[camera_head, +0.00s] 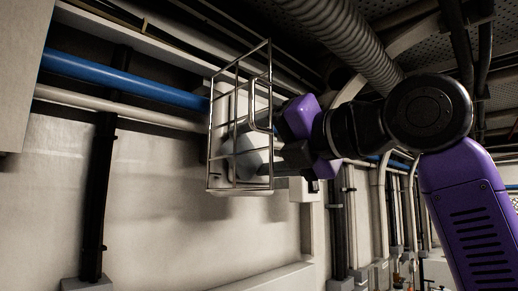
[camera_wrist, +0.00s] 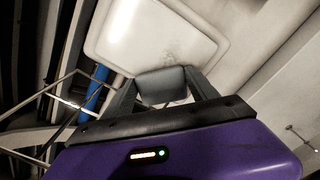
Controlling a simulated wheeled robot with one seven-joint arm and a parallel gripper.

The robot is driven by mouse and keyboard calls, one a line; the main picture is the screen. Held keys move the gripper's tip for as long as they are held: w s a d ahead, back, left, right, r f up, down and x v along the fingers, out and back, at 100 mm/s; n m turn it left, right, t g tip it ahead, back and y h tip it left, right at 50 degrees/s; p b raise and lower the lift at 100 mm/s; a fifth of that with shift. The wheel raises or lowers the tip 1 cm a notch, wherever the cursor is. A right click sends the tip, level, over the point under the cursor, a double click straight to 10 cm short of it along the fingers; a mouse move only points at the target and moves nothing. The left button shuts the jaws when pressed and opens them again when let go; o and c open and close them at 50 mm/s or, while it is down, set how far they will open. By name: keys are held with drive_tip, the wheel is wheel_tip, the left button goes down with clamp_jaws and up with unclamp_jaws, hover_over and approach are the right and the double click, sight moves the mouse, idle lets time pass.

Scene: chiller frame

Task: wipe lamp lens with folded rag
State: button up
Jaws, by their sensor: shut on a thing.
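The lamp lens (camera_wrist: 140,35) is a white rounded panel at the top of the wrist view, with a faint dark smudge near its lower edge. My gripper (camera_wrist: 162,86) is shut on the folded rag (camera_wrist: 160,80), a grey pad between its fingers. The rag overlaps the lens's lower edge in this view; I cannot tell whether they touch. In the head view my gripper (camera_head: 283,158) reaches from the right to the wire cage (camera_head: 238,66) around the lamp. A pale grey shape shows behind the wires, its parts hard to tell apart.
The cage's thin bars also cross the left of the wrist view (camera_wrist: 62,78), close to my gripper. A blue pipe (camera_head: 130,78) and a white pipe (camera_head: 120,108) run along the wall at left. A ribbed duct (camera_head: 345,35) hangs above my arm.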

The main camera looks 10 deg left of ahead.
drive_tip(key=shift+w+d, duration=2.5)
drive_tip(key=shift+w, duration=0.8)
drive_tip(key=s+a+b, duration=0.2)
drive_tip(key=s+a, duration=0.3)
drive_tip(key=s, duration=0.1)
drive_tip(key=shift+s+a, duration=0.15)
drive_tip(key=shift+s, duration=0.15)
drive_tip(key=b+v, duration=0.1)
drive_tip(key=v, duration=0.5)
drive_tip(key=shift+v, duration=1.55)
drive_tip(key=shift+w, duration=0.1)
